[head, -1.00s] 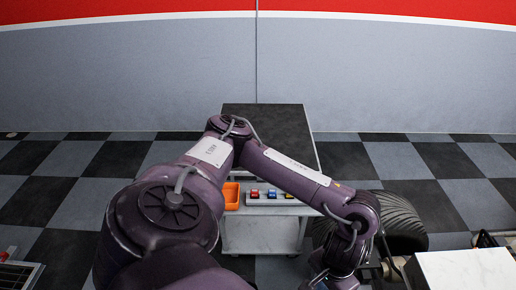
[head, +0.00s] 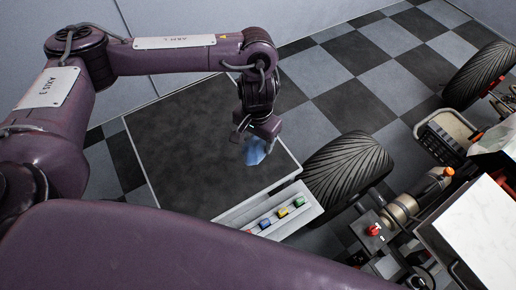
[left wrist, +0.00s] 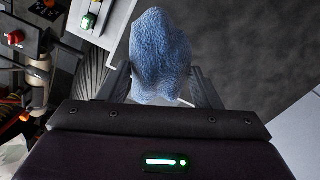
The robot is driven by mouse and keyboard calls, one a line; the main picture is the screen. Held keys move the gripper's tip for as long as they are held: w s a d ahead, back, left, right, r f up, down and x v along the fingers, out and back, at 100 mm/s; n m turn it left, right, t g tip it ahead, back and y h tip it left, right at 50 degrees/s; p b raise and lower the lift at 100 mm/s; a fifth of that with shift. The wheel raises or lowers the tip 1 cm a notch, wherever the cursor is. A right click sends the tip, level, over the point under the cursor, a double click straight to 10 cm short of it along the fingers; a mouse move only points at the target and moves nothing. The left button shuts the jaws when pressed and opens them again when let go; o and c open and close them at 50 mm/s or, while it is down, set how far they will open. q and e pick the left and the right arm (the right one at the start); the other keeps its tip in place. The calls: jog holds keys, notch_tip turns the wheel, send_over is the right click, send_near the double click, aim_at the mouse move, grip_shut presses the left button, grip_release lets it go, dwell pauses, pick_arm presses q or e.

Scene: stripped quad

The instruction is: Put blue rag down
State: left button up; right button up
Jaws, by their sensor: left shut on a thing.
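The blue rag (head: 256,151) hangs from my left gripper (head: 257,138) in the head view, over the right part of a dark-topped cart (head: 190,145). In the left wrist view the rag (left wrist: 160,55) is bunched between the two fingers of the left gripper (left wrist: 162,88), which is shut on it. The dark top lies behind the rag there. I cannot tell whether the rag's lower end touches the top. My right gripper is not in view.
A light tray (head: 310,205) with several small coloured items runs along the cart's front edge. A large tyre (head: 347,172) stands just right of the cart. Vehicle parts and a white surface (head: 490,225) are further right. Most of the dark top is clear.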

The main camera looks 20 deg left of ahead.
pick_arm(q)
notch_tip(320, 180, up, 5)
jog(key=p, duration=0.1)
send_over(263, 163)
jog(key=shift+s+f+m, duration=0.1)
jog(key=shift+f+m, duration=0.05)
jog(key=shift+m, duration=0.25)
jog(key=shift+d+f, duration=0.1)
jog(key=shift+f, duration=0.1)
notch_tip(263, 163, down, 6)
jog(key=shift+s+d+f+b, duration=0.15)
jog(key=shift+f+b, duration=0.1)
jog(key=shift+b, duration=0.55)
jog(key=f+b, duration=0.1)
jog(key=f, duration=0.3)
jog(key=f+b, duration=0.2)
jog(key=f, duration=0.1)
jog(key=shift+w+f, duration=0.2)
jog(key=shift+f, duration=0.65)
notch_tip(263, 163, down, 4)
jog(key=shift+f, duration=0.1)
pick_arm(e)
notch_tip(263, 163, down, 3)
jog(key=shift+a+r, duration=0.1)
